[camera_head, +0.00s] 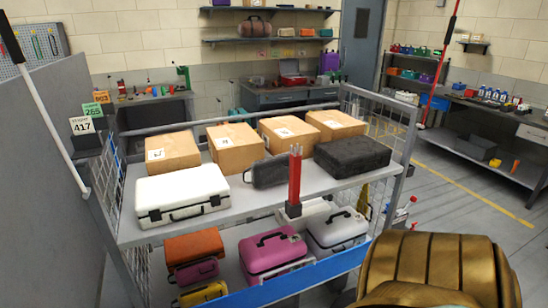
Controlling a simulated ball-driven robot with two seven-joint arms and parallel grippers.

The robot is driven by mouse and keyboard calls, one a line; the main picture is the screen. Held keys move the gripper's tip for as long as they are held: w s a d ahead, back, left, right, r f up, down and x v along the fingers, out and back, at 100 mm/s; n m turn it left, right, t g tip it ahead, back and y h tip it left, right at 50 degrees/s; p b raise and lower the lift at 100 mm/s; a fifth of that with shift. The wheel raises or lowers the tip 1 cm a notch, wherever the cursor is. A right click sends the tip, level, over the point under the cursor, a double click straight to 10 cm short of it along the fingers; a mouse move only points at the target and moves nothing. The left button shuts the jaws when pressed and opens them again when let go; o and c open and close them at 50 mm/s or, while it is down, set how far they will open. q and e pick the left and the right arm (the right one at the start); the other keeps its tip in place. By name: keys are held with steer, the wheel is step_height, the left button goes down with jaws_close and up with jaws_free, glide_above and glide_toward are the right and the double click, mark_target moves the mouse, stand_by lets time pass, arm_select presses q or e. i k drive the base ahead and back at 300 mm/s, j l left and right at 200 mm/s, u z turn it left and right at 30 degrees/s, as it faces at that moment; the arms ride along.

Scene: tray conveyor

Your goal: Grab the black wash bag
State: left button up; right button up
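The black wash bag (271,171) lies on the upper shelf of a wire-sided rack, near the middle of its front row. It is dark grey-black and soft-looking, with a loop at its left end. A red upright object (295,178) with pale prongs on top and a dark base partly covers its right end. A flat black case (352,157) lies farther right on the same shelf. Neither of my grippers shows, and nothing is seen holding the bag.
Cardboard boxes (235,147) stand behind the bag. A white case (182,195) is at its left. The lower shelf holds a pink case (272,254), an orange case (194,245) and others. The rack's mesh sides (376,126) rise above the shelf. Open floor (455,185) lies right.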

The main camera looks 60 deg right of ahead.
mark_target(268, 172)
steer(key=z, duration=1.95)
steer(key=i, duration=0.05)
